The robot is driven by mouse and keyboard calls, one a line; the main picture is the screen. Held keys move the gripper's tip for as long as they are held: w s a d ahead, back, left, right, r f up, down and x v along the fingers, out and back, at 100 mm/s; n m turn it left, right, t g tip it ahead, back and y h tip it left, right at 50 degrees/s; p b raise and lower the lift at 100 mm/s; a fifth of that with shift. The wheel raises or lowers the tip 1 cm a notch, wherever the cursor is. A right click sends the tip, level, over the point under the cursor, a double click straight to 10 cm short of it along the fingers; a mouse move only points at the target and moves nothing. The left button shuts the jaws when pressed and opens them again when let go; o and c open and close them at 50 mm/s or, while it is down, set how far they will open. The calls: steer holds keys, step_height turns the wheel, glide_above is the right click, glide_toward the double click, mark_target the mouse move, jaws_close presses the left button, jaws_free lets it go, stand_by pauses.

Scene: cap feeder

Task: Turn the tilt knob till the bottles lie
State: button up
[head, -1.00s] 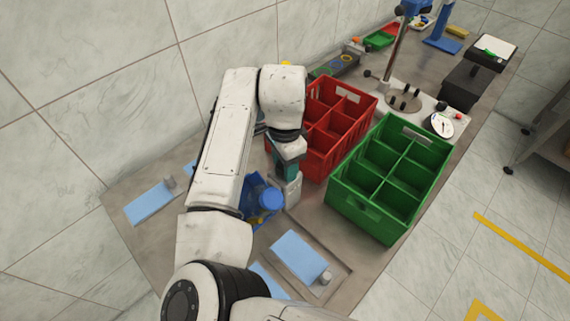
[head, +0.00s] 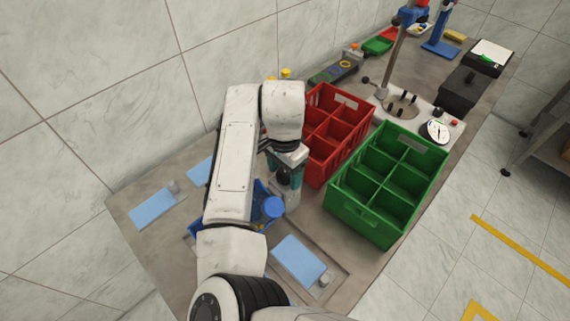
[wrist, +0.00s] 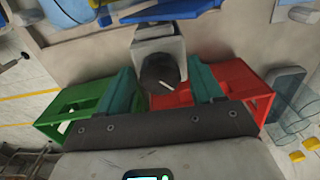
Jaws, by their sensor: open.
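The tilt knob (wrist: 158,73) is dark and round with a white line on its face, on a grey block (wrist: 165,48). In the head view my gripper (head: 284,172) is at the grey block (head: 288,197), partly behind my wrist. A blue tray-like part (head: 262,192) with a blue cylinder (head: 272,208) is beside the block, partly hidden by my arm. I cannot make out the bottles clearly.
A red crate (head: 327,171) and a green crate (head: 365,223) stand right of the block, both apparently empty. Light blue plates (head: 152,208) (head: 298,260) lie on the bench (head: 135,238). A dial gauge (head: 435,132) stands behind the green crate. A tiled wall is on the left.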

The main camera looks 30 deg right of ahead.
steer(key=n+p, duration=0.4)
steer(key=shift+r+n, duration=0.3)
steer(key=shift+n, duration=0.1)
steer(key=shift+f+n+p, duration=0.3)
steer(key=shift+n+p, duration=0.25)
steer(key=shift+n, duration=0.25)
